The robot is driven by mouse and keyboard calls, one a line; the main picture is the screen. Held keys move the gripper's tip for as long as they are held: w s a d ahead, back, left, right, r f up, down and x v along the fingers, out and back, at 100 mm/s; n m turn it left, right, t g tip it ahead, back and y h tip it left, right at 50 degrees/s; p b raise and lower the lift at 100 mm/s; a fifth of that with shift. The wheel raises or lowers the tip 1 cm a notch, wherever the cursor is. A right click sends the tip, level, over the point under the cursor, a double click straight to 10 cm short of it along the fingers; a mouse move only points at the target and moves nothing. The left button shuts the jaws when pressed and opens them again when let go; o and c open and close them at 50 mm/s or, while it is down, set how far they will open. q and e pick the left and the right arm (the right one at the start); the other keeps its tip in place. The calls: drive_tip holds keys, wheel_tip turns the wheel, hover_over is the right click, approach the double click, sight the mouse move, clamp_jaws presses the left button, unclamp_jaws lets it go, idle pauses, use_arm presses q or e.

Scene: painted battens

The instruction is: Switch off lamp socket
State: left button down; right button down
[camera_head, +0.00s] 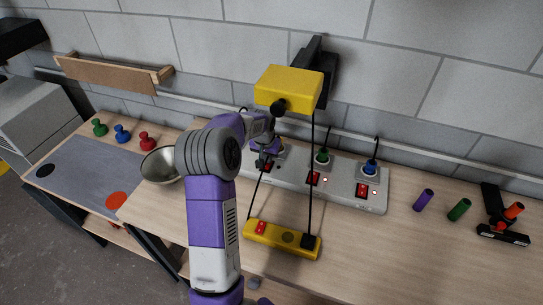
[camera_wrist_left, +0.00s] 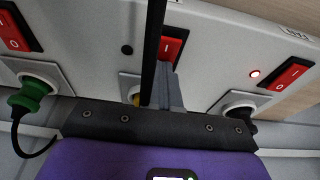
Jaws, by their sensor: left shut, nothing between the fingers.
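A grey socket panel (camera_head: 340,186) lies on the bench by the wall, with several sockets and red rocker switches. My left gripper (camera_head: 265,161) is over its left part, shut and empty. In the left wrist view, the closed fingers (camera_wrist_left: 168,88) are at a red switch (camera_wrist_left: 172,45), partly covering it; contact cannot be told. The indicator (camera_wrist_left: 127,50) beside that switch is dark. To the right, another red switch (camera_wrist_left: 288,75) has a lit red indicator (camera_wrist_left: 254,73) and a black plug (camera_wrist_left: 238,110). My right gripper is not in view.
A yellow box (camera_head: 290,88) hangs above the panel, with cables running down to a yellow strip (camera_head: 282,239). A green plug (camera_wrist_left: 28,98) is beside the fingers. A metal bowl (camera_head: 160,165) stands left. The bench front is mostly clear.

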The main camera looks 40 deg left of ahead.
use_arm(q)
drive_tip(key=shift+s+d+f, duration=0.15)
drive_tip(key=shift+s+f, duration=0.2)
drive_tip(key=shift+f, duration=0.2)
drive_tip(key=shift+s+f, duration=0.1)
drive_tip(key=shift+s, duration=0.2)
drive_tip(key=shift+s+d, duration=0.15)
drive_tip(key=shift+s, duration=0.2)
drive_tip(key=w+a+v, duration=0.1)
drive_tip(key=v, duration=0.7)
drive_tip(key=shift+d+r, duration=0.4)
